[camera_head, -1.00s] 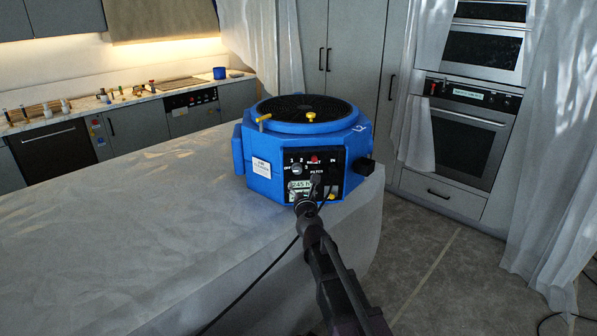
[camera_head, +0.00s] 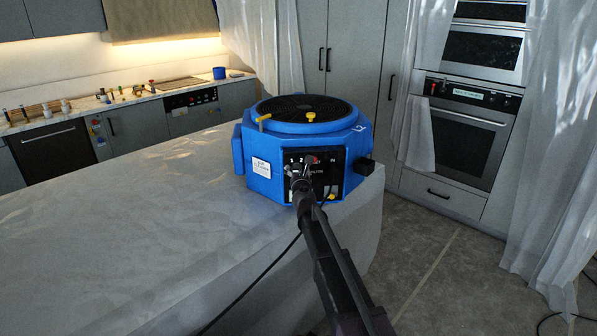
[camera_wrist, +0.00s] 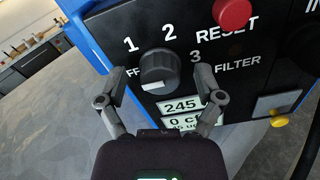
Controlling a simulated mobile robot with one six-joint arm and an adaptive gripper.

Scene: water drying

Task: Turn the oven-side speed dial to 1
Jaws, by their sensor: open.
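The speed dial (camera_wrist: 160,72) is a round dark knob on the black panel of the blue machine (camera_head: 252,150), which stands on the cloth-covered table. In the wrist view, OFF, 1, 2 and 3 are printed around it. A pale mark shows on its lower side; I cannot tell for certain which number it points at. My gripper (camera_wrist: 161,80) is open, with one finger left of the dial and one right of it. Gaps seem to show on both sides. In the head view my gripper (camera_head: 304,168) covers the dial and much of the panel.
A red RESET button (camera_wrist: 233,14) sits just up and right of the dial. The table (camera_head: 120,225) is bare to the left. The oven (camera_head: 462,140) is behind at right.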

